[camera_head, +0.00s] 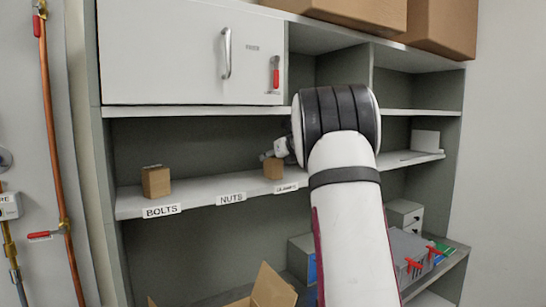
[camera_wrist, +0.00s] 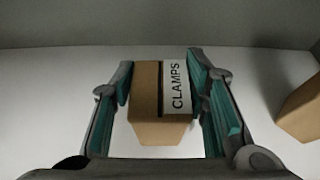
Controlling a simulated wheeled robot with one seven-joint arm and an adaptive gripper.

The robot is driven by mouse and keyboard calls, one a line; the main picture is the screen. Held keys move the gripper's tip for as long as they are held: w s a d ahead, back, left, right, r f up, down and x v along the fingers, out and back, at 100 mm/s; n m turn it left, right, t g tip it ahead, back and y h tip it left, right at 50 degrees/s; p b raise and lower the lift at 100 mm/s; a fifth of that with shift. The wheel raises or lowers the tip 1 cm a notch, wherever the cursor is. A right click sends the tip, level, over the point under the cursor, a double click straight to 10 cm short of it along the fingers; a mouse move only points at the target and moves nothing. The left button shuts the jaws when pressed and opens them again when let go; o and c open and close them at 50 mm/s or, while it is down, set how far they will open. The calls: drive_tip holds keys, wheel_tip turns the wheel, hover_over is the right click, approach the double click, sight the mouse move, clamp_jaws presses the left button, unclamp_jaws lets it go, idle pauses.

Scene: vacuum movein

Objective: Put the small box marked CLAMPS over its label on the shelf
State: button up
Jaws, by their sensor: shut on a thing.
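The small brown box marked CLAMPS (camera_wrist: 146,90) is between the two fingers of my gripper (camera_wrist: 160,82) in the wrist view, with its white marking facing the camera. My gripper is shut on it. In the head view the box (camera_head: 273,169) is at the middle shelf, just behind and slightly left of a partly readable label (camera_head: 291,188) on the shelf edge. It looks at or very near the shelf surface; I cannot tell if it touches. My gripper (camera_head: 267,157) is partly hidden by my arm there.
Another small box (camera_head: 155,181) stands over the BOLTS label (camera_head: 161,210). The shelf over the NUTS label (camera_head: 231,198) is clear. A brown box (camera_wrist: 302,108) shows at the right of the wrist view. A closed cabinet door (camera_head: 190,52) is above the shelf.

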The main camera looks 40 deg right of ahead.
drive_tip(key=shift+f, duration=0.1)
drive_tip(key=o, duration=1.4)
drive_tip(key=shift+o, duration=0.2)
